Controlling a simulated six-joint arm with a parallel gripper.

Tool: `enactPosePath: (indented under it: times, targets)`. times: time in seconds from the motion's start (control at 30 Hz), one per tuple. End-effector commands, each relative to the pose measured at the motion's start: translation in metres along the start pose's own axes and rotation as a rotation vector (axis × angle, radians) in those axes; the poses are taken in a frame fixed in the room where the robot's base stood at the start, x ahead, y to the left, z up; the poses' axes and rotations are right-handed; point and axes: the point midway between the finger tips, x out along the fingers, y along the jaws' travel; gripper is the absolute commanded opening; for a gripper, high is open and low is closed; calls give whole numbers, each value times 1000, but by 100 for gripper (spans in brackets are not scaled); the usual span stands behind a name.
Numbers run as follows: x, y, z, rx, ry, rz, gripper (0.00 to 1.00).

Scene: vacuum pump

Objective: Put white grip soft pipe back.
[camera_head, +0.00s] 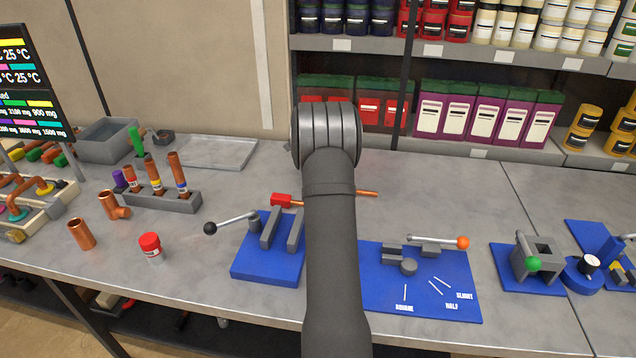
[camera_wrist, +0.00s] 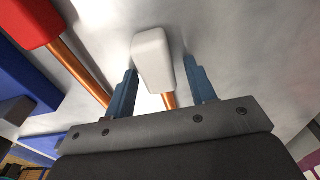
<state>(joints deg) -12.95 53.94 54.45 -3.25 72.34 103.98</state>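The white grip (camera_wrist: 152,60) of a copper pipe (camera_wrist: 169,100) shows in the wrist view, lying on the grey bench. My gripper (camera_wrist: 161,82) is open, with one blue finger on each side of the white grip and visible gaps beside it. In the head view my arm hides the gripper and the white grip. A second pipe with a red grip (camera_wrist: 28,18) lies to the left in the wrist view. Its red grip also shows in the head view (camera_head: 282,200), behind the blue clamp fixture. A copper end (camera_head: 367,193) shows right of my arm; I cannot tell whose it is.
A grey rack (camera_head: 160,201) with upright copper pipes stands at the left, near loose copper fittings (camera_head: 82,234) and a red-capped jar (camera_head: 151,247). A blue fixture (camera_head: 268,263) and blue plate (camera_head: 375,292) flank my arm. The bench is clear at back right.

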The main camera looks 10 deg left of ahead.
Motion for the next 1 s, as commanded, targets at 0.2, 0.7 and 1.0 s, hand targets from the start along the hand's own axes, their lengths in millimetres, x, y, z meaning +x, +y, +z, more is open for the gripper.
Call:
enactPosePath:
  times: [0.2,0.7,1.0]
  targets:
    - [-1,0,0,0,0,0,51]
    - [-84,-1,0,0,-1,-4,51]
    - [-121,0,0,0,-1,-1,51]
